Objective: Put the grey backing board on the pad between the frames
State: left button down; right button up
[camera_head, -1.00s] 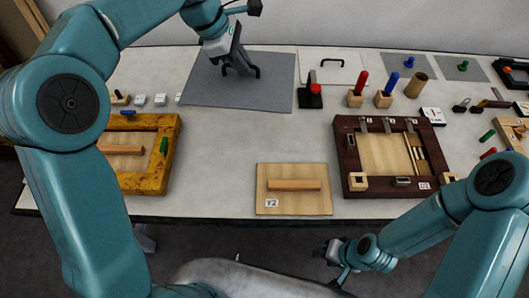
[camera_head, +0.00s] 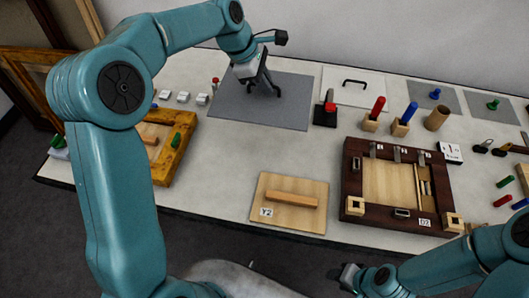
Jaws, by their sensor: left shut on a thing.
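The grey backing board (camera_head: 228,100) is a large flat sheet at the back left of the table. My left gripper (camera_head: 263,88) is over its middle, shut on it by a dark grip part that is hard to make out. How far the board is above the table is unclear. The dark wood frame (camera_head: 352,190) lies right. I cannot make out a separate pad between them. My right gripper (camera_head: 348,277) is low at the front, off the table; its jaws are too small to read.
A wooden board marked Y2 (camera_head: 265,190) lies at the front between the frames. A pale board with a black handle (camera_head: 340,92), a black block with a red part (camera_head: 325,117) and wooden blocks with red (camera_head: 377,107) and blue (camera_head: 410,112) pegs stand right of the grey board.

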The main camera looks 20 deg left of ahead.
pick_arm(q)
notch_tip(320, 180, down, 14)
jog(key=shift+s+a+f+p, duration=0.1)
jog(key=shift+f+p, duration=0.1)
jog(key=shift+p, duration=0.55)
notch_tip(320, 180, down, 5)
jog(key=shift+r+p, duration=0.1)
jog(key=shift+p, duration=0.25)
jog(key=shift+f, duration=0.2)
jog(key=c, duration=1.2)
grip_release()
